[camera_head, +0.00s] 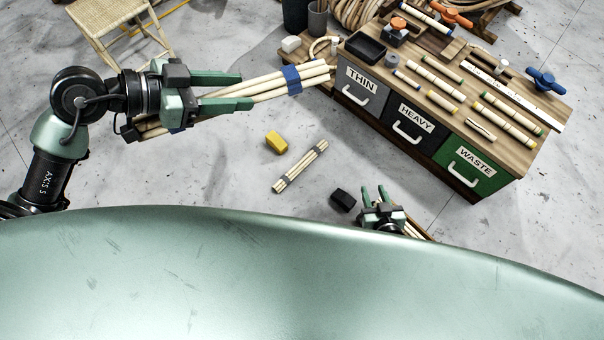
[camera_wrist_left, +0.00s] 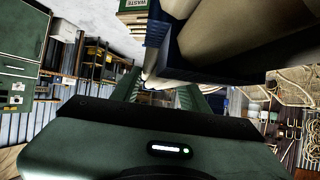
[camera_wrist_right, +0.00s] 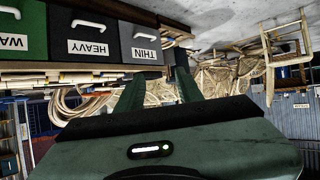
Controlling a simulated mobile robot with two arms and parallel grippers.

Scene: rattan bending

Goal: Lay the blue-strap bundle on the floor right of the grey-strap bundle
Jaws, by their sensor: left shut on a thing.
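The blue-strap bundle (camera_head: 262,90) is several long pale rods with blue straps. My left gripper (camera_head: 228,91) is shut on it and holds it raised at the left, its right end reaching to the bench's left corner. In the left wrist view, large pale rods and a dark blue strap (camera_wrist_left: 158,50) fill the top, close to the camera. The grey-strap bundle (camera_head: 300,166), shorter with grey straps near its ends, lies slanted on the floor. My right gripper (camera_head: 374,192) is low, fingers apart and empty; they also show in the right wrist view (camera_wrist_right: 158,92).
A yellow block (camera_head: 276,142) and a black block (camera_head: 342,199) lie near the grey-strap bundle. The workbench (camera_head: 528,160) with THIN, HEAVY and WASTE drawers stands at the right. A woven stool (camera_head: 105,22) stands upper left.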

